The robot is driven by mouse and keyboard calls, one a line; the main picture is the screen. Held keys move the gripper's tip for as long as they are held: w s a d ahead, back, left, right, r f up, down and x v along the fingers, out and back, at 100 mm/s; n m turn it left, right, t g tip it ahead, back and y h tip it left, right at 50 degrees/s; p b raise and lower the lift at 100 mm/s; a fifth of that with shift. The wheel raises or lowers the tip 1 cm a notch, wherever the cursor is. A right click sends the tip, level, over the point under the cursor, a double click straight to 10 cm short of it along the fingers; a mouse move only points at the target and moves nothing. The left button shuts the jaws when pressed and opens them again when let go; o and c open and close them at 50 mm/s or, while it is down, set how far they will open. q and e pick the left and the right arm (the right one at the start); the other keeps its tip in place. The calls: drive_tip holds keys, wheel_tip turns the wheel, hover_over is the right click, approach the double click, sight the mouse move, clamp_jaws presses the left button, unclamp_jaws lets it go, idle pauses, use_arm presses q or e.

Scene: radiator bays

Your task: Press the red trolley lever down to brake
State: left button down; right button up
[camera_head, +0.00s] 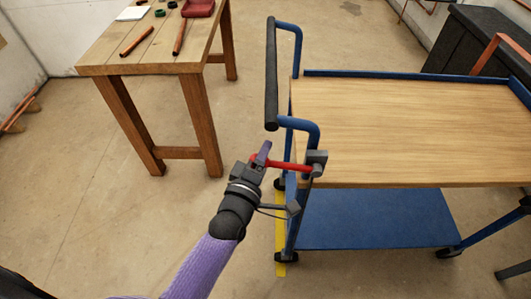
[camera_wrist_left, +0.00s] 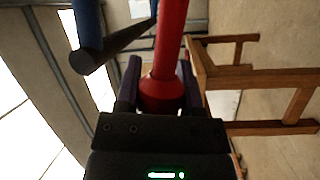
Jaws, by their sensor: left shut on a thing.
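The red lever (camera_head: 290,166) sticks out from a grey bracket (camera_head: 317,160) at the near left corner of the blue trolley (camera_head: 308,212). It points left, and looks roughly level in the head view. My left gripper (camera_head: 260,158) is shut on the lever's outer end. In the left wrist view the red lever (camera_wrist_left: 170,40) runs up from its wider red end, which sits between my purple fingers (camera_wrist_left: 160,90). The fingers partly hide that end in the head view. My right gripper is not in view.
The trolley's black push handle (camera_head: 271,75) rises just beyond my left gripper. A wooden table (camera_head: 150,69) with tools stands at upper left. A yellow strip (camera_head: 280,235) lies on the floor by the trolley. Floor between table and trolley is clear.

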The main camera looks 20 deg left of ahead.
use_arm(q)
wheel_tip(320, 180, down, 8)
drive_tip(key=n+t+y+b, duration=0.2)
drive_tip(key=n+b, duration=0.7)
drive_tip(key=b, duration=0.1)
drive_tip(key=shift+d+b, duration=0.35)
drive_tip(key=shift+b, duration=0.05)
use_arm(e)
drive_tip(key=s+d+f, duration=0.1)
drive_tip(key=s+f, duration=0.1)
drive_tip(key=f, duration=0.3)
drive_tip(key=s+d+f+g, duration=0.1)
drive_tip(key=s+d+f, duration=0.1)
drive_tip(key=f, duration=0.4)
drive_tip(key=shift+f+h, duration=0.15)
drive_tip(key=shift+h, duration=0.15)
